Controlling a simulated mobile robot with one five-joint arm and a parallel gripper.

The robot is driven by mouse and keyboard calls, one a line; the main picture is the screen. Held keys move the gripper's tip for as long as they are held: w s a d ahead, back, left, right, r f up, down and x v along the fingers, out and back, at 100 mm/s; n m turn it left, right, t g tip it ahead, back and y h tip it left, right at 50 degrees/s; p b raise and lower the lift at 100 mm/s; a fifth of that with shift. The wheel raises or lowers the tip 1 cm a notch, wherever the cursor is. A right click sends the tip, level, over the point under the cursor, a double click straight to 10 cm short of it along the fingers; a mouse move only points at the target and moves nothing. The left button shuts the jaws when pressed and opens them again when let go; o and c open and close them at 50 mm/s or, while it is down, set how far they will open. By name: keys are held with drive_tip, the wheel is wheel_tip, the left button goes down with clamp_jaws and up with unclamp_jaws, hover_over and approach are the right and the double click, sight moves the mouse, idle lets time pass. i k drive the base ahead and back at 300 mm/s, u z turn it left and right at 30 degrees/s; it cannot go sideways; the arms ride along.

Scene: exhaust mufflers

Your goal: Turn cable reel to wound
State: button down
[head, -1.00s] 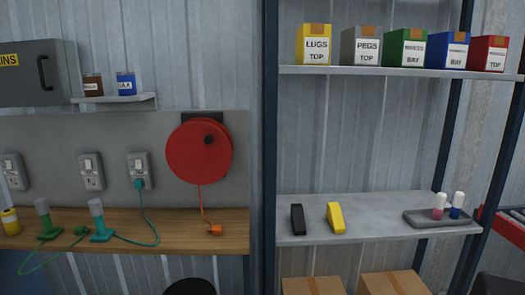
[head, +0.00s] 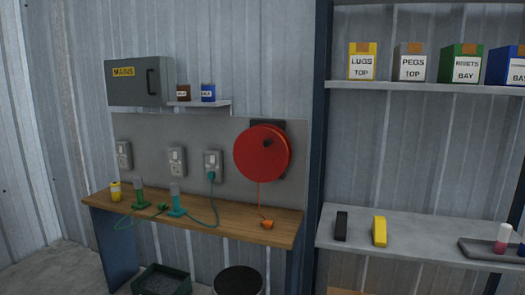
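The cable reel (head: 258,154) is a round red drum on a dark bracket, fixed to the grey back panel above the wooden bench. A small black knob (head: 267,143) sits on its face, right of and above the centre. An orange cable (head: 259,198) hangs from the reel's underside down to an orange plug (head: 267,224) lying on the bench top. My gripper is not in view.
The wooden bench (head: 235,219) holds green torch-like items and a yellow container (head: 115,191). A dark bin (head: 238,281) and a green crate (head: 161,281) stand below. A dark post and shelves (head: 425,235) with boxes stand to the right.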

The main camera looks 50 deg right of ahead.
sight(261, 153)
drive_tip(key=u, duration=0.15)
drive_tip(key=i, duration=1)
drive_tip(key=u, duration=0.05)
